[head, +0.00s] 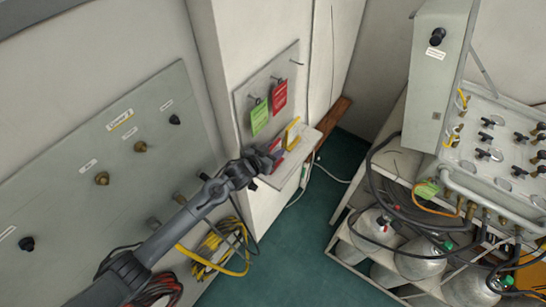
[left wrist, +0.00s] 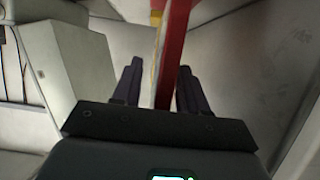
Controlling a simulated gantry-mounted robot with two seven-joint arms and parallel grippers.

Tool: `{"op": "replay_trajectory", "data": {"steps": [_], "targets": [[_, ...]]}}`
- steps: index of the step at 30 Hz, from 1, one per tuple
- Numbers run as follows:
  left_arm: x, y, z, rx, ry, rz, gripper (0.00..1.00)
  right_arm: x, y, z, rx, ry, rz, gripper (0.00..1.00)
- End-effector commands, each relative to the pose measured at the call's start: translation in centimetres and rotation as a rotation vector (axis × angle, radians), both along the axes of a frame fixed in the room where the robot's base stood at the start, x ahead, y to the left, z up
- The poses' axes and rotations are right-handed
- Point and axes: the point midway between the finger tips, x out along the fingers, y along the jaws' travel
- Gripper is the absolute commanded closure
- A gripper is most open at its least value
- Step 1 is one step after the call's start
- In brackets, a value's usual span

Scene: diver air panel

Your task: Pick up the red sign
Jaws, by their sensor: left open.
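A red sign (head: 276,145) stands on the small wall shelf, next to a yellow sign (head: 292,133). My left gripper (head: 271,160) is at this red sign and partly hides it. In the left wrist view the red sign (left wrist: 175,50) is seen edge-on and runs between the two spread fingers of my left gripper (left wrist: 158,75). The gripper is open; I cannot tell whether a finger touches the sign. Another red tag (head: 280,96) hangs on the board above the shelf. My right gripper is not in view.
A green tag (head: 260,117) hangs beside the red tag. The pale shelf (head: 291,163) juts from the wall. A grey panel with knobs (head: 85,165) is at left, with coiled yellow hose (head: 225,250) below. A rack with cylinders (head: 420,262) stands right. Green floor (head: 300,260) is clear between.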

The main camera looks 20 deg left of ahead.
Motion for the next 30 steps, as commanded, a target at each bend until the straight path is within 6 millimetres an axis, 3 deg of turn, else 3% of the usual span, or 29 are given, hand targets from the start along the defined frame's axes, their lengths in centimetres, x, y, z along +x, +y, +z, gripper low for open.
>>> {"op": "replay_trajectory", "data": {"steps": [2, 10, 23, 30], "targets": [[0.0, 0.0, 0.0, 0.000, 0.000, 0.000, 0.59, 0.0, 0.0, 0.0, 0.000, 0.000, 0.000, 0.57], [0.0, 0.0, 0.0, 0.000, 0.000, 0.000, 1.00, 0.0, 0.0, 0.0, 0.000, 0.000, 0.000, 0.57], [0.0, 0.0, 0.3, 0.000, -0.001, 0.000, 1.00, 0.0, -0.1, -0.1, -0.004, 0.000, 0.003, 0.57], [0.0, 0.0, 2.1, -0.003, -0.004, -0.001, 1.00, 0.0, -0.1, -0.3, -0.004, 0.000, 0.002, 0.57]]}}
